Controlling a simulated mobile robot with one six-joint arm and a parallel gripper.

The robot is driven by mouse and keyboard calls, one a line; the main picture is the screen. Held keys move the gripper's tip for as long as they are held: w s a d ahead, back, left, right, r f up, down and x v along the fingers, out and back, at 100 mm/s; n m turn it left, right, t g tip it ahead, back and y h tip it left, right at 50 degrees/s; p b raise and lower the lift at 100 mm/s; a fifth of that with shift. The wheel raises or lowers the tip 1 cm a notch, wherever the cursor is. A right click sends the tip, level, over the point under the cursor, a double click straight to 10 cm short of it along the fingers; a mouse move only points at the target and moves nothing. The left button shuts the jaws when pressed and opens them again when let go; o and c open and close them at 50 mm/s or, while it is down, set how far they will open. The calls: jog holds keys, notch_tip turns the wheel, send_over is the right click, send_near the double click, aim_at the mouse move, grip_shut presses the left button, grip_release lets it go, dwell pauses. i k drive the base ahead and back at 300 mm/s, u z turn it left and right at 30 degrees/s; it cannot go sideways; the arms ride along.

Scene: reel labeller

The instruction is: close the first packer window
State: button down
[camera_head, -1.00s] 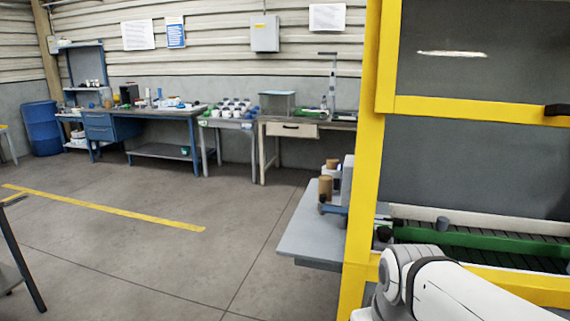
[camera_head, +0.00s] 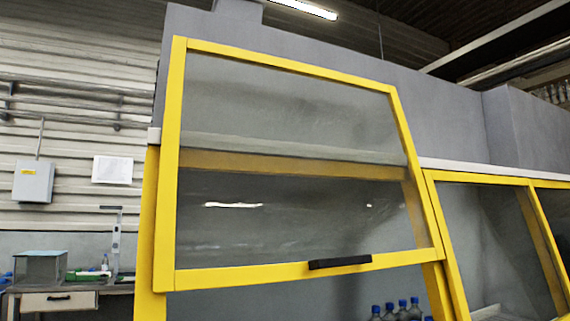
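A yellow-framed clear window (camera_head: 290,231) fills the middle of the head view. It is raised, with its lower rail above an open gap in the yellow machine frame (camera_head: 150,215). A black handle (camera_head: 340,262) sits on its lower rail, right of centre. Several bottles with blue caps (camera_head: 402,311) show through the opening below. My gripper is not in view.
A second yellow-framed window (camera_head: 490,240) stands to the right. At left, a bench (camera_head: 52,302) with a glass box (camera_head: 40,267) stands by the wall, below a grey wall box (camera_head: 33,182).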

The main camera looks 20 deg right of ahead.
aim_at(165, 279)
jog(key=z, duration=0.65)
jog(key=k, duration=1.25)
jog(key=u, duration=0.45)
jog(key=i, duration=1.5)
jog(key=z, duration=0.35)
